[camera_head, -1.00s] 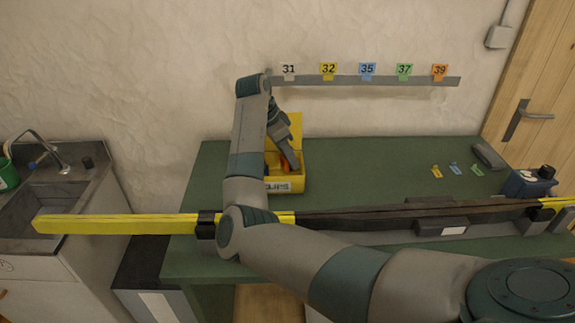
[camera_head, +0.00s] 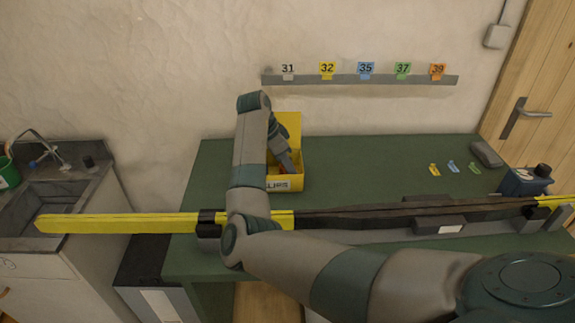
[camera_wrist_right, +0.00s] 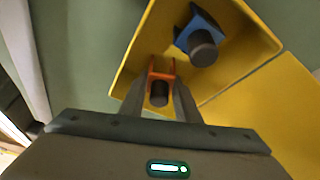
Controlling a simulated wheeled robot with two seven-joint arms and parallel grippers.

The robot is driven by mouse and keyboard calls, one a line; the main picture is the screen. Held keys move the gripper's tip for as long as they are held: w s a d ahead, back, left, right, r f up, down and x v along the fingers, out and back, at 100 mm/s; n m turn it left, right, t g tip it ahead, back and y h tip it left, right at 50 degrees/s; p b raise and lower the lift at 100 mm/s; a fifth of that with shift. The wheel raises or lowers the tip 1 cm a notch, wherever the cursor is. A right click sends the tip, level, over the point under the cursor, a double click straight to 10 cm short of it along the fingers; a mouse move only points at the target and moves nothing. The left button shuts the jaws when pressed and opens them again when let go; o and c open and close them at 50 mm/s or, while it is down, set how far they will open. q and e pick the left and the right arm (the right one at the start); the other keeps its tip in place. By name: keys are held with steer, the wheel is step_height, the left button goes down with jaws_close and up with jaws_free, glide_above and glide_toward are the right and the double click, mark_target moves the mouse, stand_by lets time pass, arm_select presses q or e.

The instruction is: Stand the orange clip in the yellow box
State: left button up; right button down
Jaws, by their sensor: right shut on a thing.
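The yellow box (camera_head: 297,183), labelled on its front, stands open at the back left of the green bench, its lid raised. In the head view my right gripper (camera_head: 287,168) reaches down into its opening, and the arm hides part of the box. In the right wrist view my gripper (camera_wrist_right: 160,100) is shut on the orange clip (camera_wrist_right: 162,70), whose dark round part lies between the fingers. The clip is at the box opening; I cannot tell whether it touches the floor. A blue clip (camera_wrist_right: 197,28) is in the box beside it. My left gripper is not in view.
A long yellow and black ski (camera_head: 120,223) lies across the bench front, under my right arm. Small coloured tags (camera_head: 452,167), a grey block (camera_head: 486,154) and a blue container (camera_head: 524,183) are at the right. A numbered rail (camera_head: 360,80) hangs on the wall. The bench middle is clear.

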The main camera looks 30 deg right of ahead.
steer(key=shift+f, duration=0.1)
steer(key=c, duration=1.3)
jaws_free()
steer(key=shift+c, duration=0.2)
steer(key=b+v, duration=0.4)
steer(key=v, duration=0.8)
steer(key=shift+d, duration=0.1)
